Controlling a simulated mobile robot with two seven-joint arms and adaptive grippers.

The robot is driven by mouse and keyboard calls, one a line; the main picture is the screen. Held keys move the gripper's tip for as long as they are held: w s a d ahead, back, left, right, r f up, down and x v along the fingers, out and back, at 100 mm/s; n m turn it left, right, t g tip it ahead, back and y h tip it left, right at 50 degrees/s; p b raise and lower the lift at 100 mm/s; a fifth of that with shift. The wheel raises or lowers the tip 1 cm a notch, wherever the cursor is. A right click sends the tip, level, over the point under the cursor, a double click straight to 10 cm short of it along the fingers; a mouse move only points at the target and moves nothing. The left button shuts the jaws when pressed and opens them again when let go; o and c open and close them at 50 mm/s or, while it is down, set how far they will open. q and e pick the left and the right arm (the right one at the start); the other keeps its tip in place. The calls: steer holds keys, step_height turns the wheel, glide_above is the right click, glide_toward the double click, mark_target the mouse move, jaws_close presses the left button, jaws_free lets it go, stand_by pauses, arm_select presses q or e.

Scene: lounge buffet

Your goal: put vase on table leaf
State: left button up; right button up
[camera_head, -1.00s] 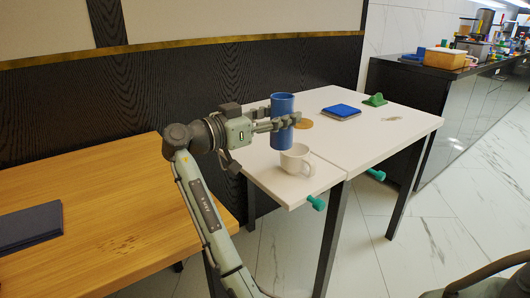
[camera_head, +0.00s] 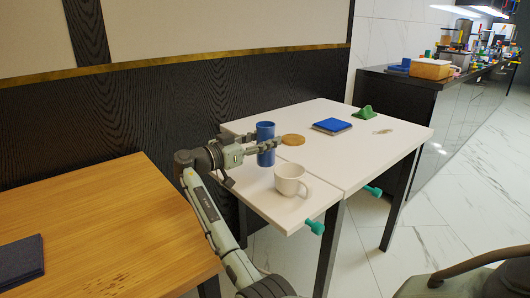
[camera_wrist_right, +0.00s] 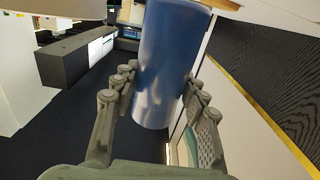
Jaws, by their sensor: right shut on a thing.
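The vase is a plain blue cylinder (camera_head: 265,150), upright over the back part of the white table leaf (camera_head: 265,205). My right gripper (camera_head: 266,146) reaches in from the left and is shut around the vase's middle. In the right wrist view the vase (camera_wrist_right: 165,60) stands between the two fingers of the right gripper (camera_wrist_right: 160,80). The vase's base is at or just above the leaf; I cannot tell if it touches. My left gripper is not in view.
A white mug (camera_head: 289,180) stands on the leaf in front of the vase. A round brown coaster (camera_head: 293,139), a blue book-like block (camera_head: 332,126) and a green object (camera_head: 365,112) lie on the main table (camera_head: 365,155). A wooden table (camera_head: 100,230) is at left.

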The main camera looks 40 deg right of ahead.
mark_target(258, 154)
step_height(258, 154, down, 4)
steer(key=shift+r+p, duration=0.25)
steer(key=shift+p, duration=0.05)
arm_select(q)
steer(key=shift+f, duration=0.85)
arm_select(e)
steer(key=shift+f, duration=0.25)
steer(key=o, duration=0.9)
steer(key=shift+f, duration=0.1)
steer(key=shift+o, duration=2.1)
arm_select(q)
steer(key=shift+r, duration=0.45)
